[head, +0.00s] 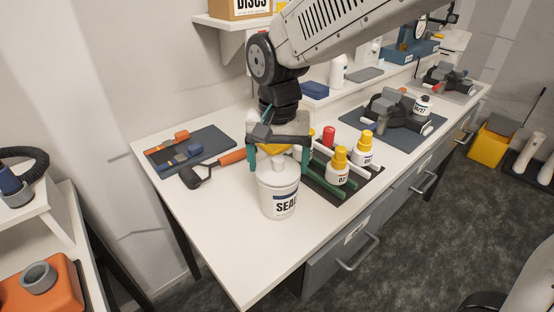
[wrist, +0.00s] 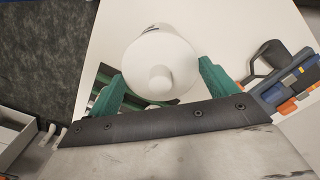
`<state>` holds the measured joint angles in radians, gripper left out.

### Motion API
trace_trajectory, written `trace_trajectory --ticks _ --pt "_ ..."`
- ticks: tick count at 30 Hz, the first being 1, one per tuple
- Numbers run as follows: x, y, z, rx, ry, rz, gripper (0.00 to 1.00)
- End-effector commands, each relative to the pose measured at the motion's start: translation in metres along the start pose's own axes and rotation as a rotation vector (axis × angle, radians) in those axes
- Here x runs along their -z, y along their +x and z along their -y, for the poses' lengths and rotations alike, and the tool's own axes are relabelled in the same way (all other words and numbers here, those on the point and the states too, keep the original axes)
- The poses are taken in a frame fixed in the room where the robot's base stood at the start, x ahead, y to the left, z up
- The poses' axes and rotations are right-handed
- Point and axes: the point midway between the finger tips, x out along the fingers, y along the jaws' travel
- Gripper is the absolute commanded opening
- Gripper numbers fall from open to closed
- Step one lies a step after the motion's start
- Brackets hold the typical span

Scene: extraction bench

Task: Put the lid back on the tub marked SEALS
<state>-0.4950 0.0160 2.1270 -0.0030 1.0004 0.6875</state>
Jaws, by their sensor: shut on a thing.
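The white tub marked SEALS (head: 279,200) stands upright near the front edge of the bench. Its white round lid (head: 277,174), with a knob in the middle, is at the tub's mouth. In the wrist view the lid (wrist: 150,52) fills the space between the teal fingers. My gripper (head: 278,168) points down over the tub and is shut on the lid, a finger at either side of its rim. The lid looks level and lined up with the tub. I cannot tell whether it is fully seated, as the fingers hide part of the rim.
A rack with white bottles with yellow caps (head: 339,172) stands close right of the tub. A mallet (head: 191,178) and a dark mat with tools (head: 213,141) lie to the left. Bare bench (head: 220,235) is free in front and left of the tub.

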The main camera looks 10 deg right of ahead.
Motion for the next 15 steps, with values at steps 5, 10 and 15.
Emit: trace_trajectory --ticks 5,10,15 --pt "0.0001 0.0026 -0.0002 0.0 0.0 0.001 0.64" --pt "0.0002 0.0039 -0.0003 0.0 0.0 0.0 0.64" --pt "0.0002 0.0038 -0.0003 0.0 0.0 0.0 0.96"
